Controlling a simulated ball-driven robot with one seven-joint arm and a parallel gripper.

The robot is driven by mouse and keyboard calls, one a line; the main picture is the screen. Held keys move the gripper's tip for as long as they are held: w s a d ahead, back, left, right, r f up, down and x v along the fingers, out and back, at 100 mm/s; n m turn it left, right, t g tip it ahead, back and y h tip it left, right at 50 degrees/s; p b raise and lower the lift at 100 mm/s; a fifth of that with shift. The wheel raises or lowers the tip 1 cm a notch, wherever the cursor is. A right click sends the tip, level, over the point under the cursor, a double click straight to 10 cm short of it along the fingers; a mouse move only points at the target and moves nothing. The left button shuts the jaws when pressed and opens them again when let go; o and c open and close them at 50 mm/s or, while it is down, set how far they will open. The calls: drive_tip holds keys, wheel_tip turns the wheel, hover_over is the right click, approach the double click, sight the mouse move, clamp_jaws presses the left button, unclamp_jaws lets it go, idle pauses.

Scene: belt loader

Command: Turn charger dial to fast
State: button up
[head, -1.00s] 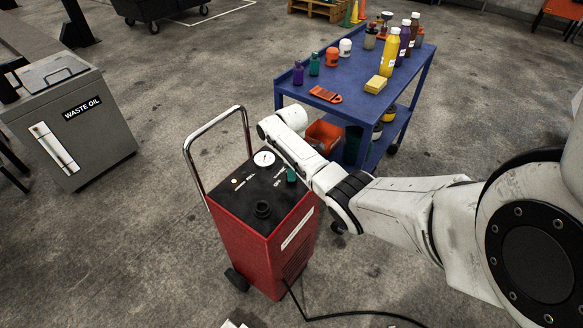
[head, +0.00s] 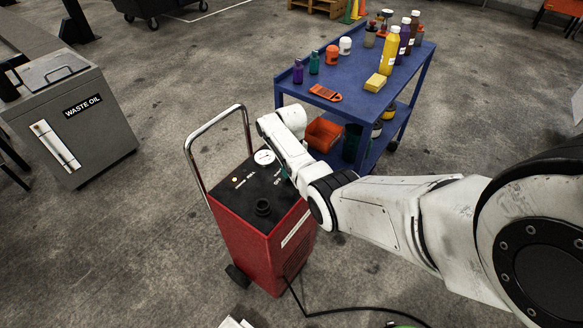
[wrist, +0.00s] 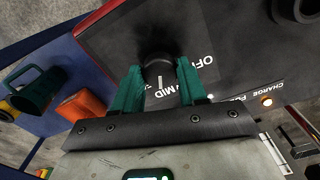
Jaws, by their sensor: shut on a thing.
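The charger (head: 262,250) is a red wheeled cabinet with a black top and a chrome handle, upright on the floor. Its dial (wrist: 158,70) is a black round knob with a white pointer line, seen in the wrist view. The letters OFF and MID are printed beside it, with the pointer line near MID. No FAST mark is readable. My gripper (wrist: 160,82) has its green fingers on both sides of the knob, shut on it. In the head view my arm hides the dial and most of the gripper.
A blue trolley (head: 347,105) with bottles, a yellow sponge (head: 375,82) and an orange bin (head: 323,134) stands close behind my wrist. A black cable (head: 350,311) crosses the floor.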

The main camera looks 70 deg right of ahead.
drive_tip(key=m, duration=0.7)
idle(0.7)
drive_tip(key=o, duration=1.1)
drive_tip(key=shift+c, duration=0.2)
drive_tip(key=shift+r, duration=0.15)
wheel_tip(320, 180, up, 11)
drive_tip(key=shift+f, duration=0.2)
